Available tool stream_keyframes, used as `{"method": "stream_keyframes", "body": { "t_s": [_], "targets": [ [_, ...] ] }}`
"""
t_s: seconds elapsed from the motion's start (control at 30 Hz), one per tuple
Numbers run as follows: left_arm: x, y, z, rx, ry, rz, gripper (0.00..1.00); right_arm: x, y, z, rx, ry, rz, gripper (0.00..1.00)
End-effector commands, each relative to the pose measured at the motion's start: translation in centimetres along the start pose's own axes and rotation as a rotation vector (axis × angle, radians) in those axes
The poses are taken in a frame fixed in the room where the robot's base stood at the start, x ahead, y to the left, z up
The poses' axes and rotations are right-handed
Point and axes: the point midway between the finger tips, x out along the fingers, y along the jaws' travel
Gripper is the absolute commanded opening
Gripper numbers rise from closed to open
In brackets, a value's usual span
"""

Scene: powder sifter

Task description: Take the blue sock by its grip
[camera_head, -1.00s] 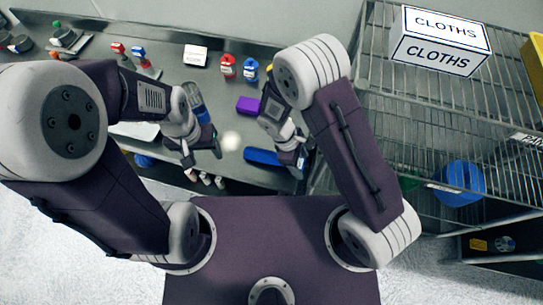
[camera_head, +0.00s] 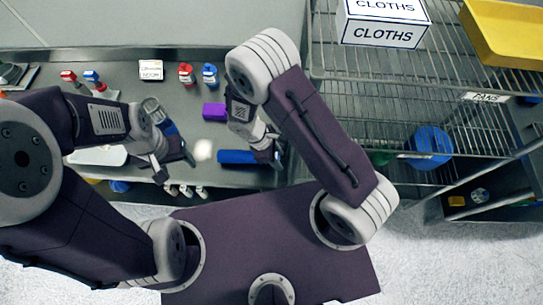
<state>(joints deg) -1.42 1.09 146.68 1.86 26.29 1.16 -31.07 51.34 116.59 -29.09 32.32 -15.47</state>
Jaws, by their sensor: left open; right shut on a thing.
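The blue sock (camera_head: 237,157) shows as a long, flat blue shape low over the bench's front part. Its right end meets my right gripper (camera_head: 274,156), which is shut on it; the exact hold is partly hidden by the gripper. My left gripper (camera_head: 176,167) is open and empty near the bench's front edge, left of the sock and apart from it.
A purple block (camera_head: 214,111) lies behind the sock. Red (camera_head: 186,75) and blue (camera_head: 210,75) bottles stand farther back, beside a white label card (camera_head: 151,70). A wire rack (camera_head: 345,115) with a CLOTHS box (camera_head: 383,31) stands at right.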

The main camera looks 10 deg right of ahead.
Motion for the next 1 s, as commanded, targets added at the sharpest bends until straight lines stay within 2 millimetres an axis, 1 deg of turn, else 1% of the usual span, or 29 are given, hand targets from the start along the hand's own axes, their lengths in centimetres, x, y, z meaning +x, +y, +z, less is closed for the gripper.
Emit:
{"method": "stream_keyframes", "body": {
  "t_s": [0.03, 0.17, 0.23, 0.53, 0.6, 0.73, 0.83, 1.0],
  "targets": [
    [-1.4, 0.0, -0.1, 0.000, 0.000, 0.000, 0.61, -1.4, 0.0, 0.6, 0.000, 0.000, 0.001, 0.00],
    [-3.8, 0.1, -0.4, 0.000, 0.000, 0.000, 0.61, -3.8, 0.0, 1.6, 0.001, 0.000, 0.001, 0.00],
    [-3.9, 0.1, -0.4, 0.000, 0.000, 0.000, 0.61, -4.1, -1.6, 1.7, -0.005, -0.002, 0.001, 0.00],
    [-7.0, 0.1, -0.7, 0.000, 0.000, 0.000, 0.61, -8.0, -8.4, 3.1, -0.005, -0.001, 0.002, 0.00],
    [-7.5, 0.1, -0.8, 0.000, 0.000, 0.000, 0.61, -8.5, -9.7, 3.5, -0.006, -0.002, 0.002, 0.00],
    [-8.1, 0.2, -0.8, 0.000, 0.000, 0.000, 0.61, -9.1, -11.1, 3.6, -0.003, -0.001, 0.001, 0.00],
    [-8.2, 0.2, -0.8, 0.000, 0.000, 0.000, 0.61, -9.2, -11.6, 3.7, 0.000, 0.000, 0.000, 0.00],
    [-8.1, 0.2, -0.8, 0.000, 0.000, 0.000, 0.61, -9.2, -11.7, 3.7, 0.001, 0.000, 0.000, 0.00]
  ]
}}
